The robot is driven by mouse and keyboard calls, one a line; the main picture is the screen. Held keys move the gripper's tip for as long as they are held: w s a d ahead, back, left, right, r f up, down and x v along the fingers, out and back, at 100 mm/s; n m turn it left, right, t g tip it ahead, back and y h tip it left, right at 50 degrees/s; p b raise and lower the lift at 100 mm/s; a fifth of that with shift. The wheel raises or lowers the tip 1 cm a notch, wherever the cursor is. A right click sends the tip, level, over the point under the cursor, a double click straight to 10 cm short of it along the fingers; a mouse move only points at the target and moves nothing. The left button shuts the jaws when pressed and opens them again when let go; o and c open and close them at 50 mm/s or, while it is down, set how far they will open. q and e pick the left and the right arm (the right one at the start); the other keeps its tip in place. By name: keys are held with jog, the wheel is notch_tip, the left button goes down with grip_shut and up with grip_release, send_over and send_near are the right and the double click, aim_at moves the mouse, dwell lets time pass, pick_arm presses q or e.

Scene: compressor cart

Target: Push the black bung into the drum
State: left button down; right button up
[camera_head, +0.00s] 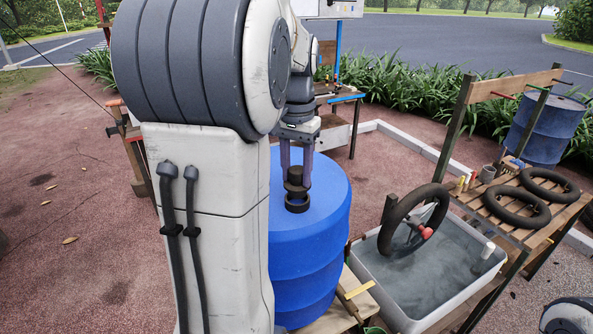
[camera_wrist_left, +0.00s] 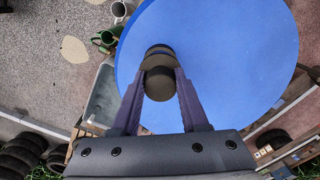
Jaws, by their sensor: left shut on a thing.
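The blue drum (camera_head: 310,240) stands upright beside my body in the head view, and its blue top fills much of the left wrist view (camera_wrist_left: 240,60). The black bung (camera_head: 296,183) is between the fingers of my left gripper (camera_head: 296,175), which is shut on it above a dark ring (camera_head: 297,202) on the drum top. The bung also shows between the fingertips in the left wrist view (camera_wrist_left: 159,80). I cannot tell whether the bung touches the ring or how deep it sits. My right gripper is not in view.
A grey water tub (camera_head: 420,285) with a black tube (camera_head: 412,218) stands right of the drum. A slatted wooden bench (camera_head: 520,232) holding black tubes is further right. A wooden table (camera_head: 340,98) stands behind the drum. Open reddish ground lies left.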

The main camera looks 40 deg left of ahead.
aim_at(296, 184)
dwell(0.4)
pick_arm(q)
jog(key=shift+f+b, duration=0.95)
jog(key=shift+f, duration=0.7)
jog(key=shift+c, duration=1.7)
grip_release()
notch_tip(296, 184, up, 10)
jog(key=shift+r+b, duration=0.25)
jog(key=shift+b, duration=0.3)
